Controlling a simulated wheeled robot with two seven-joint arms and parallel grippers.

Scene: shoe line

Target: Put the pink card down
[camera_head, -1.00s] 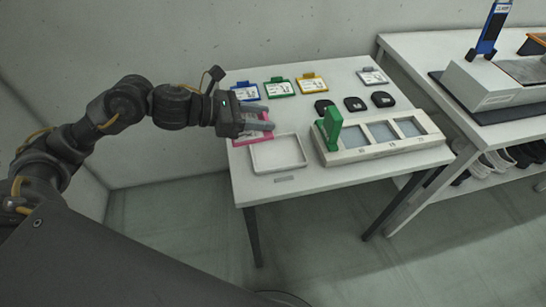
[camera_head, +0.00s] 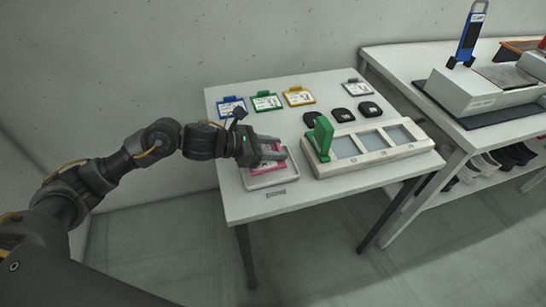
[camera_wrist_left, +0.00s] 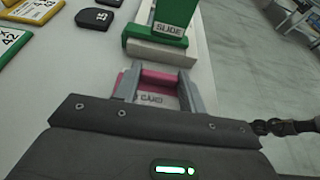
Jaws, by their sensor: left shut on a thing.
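The pink card (camera_head: 269,167) is at the white tray (camera_head: 259,184) on the front left of the table. My left gripper (camera_head: 272,153) is shut on the pink card, over the tray. In the left wrist view the pink card (camera_wrist_left: 158,78) shows between the two grey fingers of my left gripper (camera_wrist_left: 160,88), with part of the word CARD readable. I cannot tell whether the card touches the tray floor. My right gripper is not in view.
A white device with a green slide (camera_head: 319,137) and grey windows stands right of the tray. Blue (camera_head: 231,106), green (camera_head: 267,101), yellow (camera_head: 299,96) and grey (camera_head: 357,88) cards lie behind. Several black pieces (camera_head: 342,115) lie between. A second table (camera_head: 412,62) stands to the right.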

